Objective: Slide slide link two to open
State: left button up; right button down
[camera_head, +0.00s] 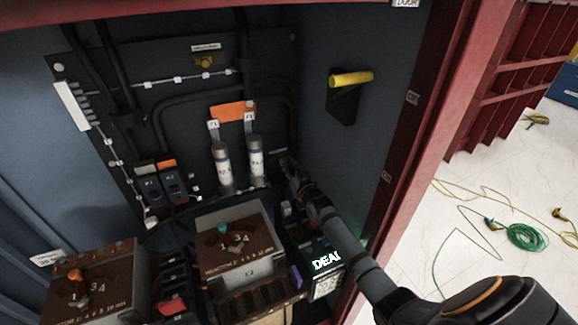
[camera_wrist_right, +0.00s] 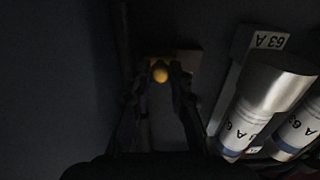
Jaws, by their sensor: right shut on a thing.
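My right gripper (camera_head: 287,165) reaches into the cabinet from the lower right, at the back panel just right of two white fuse cylinders. In the right wrist view its two dark fingers (camera_wrist_right: 160,80) close on a round yellow knob (camera_wrist_right: 160,72) in front of a tan plate (camera_wrist_right: 186,62). I cannot read a label that names this knob as slide link two. In the head view the gripper hides the knob. Another small yellow fitting (camera_head: 205,62) sits under a label high on the back panel. My left gripper is not in view.
The fuse cylinders (camera_head: 221,165) stand close left of the gripper, and look near in the wrist view (camera_wrist_right: 262,100). A yellow handle (camera_head: 350,79) juts from the right wall. Brown-topped switch blocks (camera_head: 235,240) and a lit display (camera_head: 327,261) lie below. A red frame (camera_head: 412,100) edges the opening.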

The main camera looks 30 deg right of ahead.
aim_at(276, 160)
dwell(0.3)
jog(key=a+p, duration=0.1)
jog(key=p, duration=0.1)
jog(key=a+p, duration=0.1)
jog(key=shift+a+r, duration=0.25)
jog(key=shift+a, duration=0.1)
jog(key=shift+a+f, duration=0.2)
jog(key=shift+d+f, duration=0.1)
jog(key=shift+f, duration=0.05)
jog(key=c, duration=1.6)
grip_release()
jog(key=o, duration=0.4)
jog(key=shift+w+a, duration=0.1)
jog(key=shift+a, duration=0.15)
jog(key=shift+d, duration=0.15)
